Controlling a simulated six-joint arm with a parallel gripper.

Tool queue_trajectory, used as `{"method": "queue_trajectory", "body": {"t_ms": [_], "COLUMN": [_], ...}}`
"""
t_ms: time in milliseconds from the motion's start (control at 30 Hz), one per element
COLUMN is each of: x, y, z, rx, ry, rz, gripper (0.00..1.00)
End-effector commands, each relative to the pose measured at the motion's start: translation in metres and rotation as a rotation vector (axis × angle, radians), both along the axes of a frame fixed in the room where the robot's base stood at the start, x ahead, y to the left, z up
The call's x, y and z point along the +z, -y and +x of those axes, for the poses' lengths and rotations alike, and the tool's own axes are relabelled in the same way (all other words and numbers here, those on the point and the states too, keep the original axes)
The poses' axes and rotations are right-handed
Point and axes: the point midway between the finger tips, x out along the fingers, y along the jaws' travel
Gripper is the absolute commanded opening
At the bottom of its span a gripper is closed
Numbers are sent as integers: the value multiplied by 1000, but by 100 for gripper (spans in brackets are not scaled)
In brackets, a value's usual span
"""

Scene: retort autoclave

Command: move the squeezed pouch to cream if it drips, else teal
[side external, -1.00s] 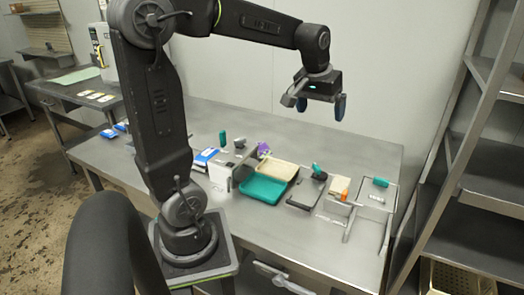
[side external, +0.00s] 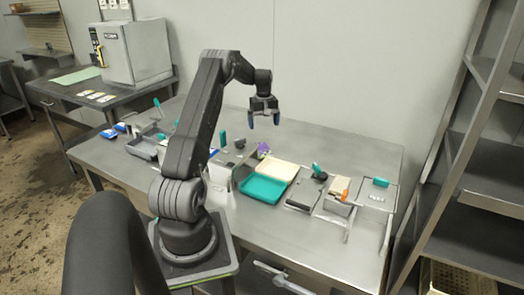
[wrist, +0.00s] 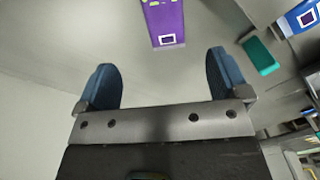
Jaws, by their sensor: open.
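A purple pouch (wrist: 165,22) with a white-framed dark square lies ahead of my gripper in the wrist view. In the side view a small purple patch (side external: 263,149) shows behind the trays. I cannot tell whether it is being squeezed or drips. The cream tray (side external: 289,166) and the teal tray (side external: 250,195) sit side by side on the bench, the teal one nearer the front. My gripper (side external: 264,117) is open and empty, raised above the bench behind the trays. Its two blue fingers (wrist: 160,62) also show in the wrist view.
A metal fixture with a teal handle (side external: 223,138) stands left of the trays. Dark and metal fixtures with teal handles (side external: 316,170) and an orange part (side external: 345,195) stand to the right. A shelf rack (side external: 470,150) is at far right. The bench's back right is clear.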

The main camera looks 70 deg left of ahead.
Motion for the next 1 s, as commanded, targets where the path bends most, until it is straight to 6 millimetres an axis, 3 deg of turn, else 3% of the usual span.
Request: {"method": "queue_trajectory", "body": {"t_ms": [100, 233, 567, 833, 1000], "x": [-27, -48, -69, -107, -113], "y": [1, 1, 0, -1, -2], "z": [0, 0, -2, -7, -6], "rx": [-2, -2, -3, -4, -4], "ry": [-3, -2, -1, -1, 0], "rz": [-5, -3, -2, -2, 0], "gripper": [94, 94, 94, 94, 94]}}
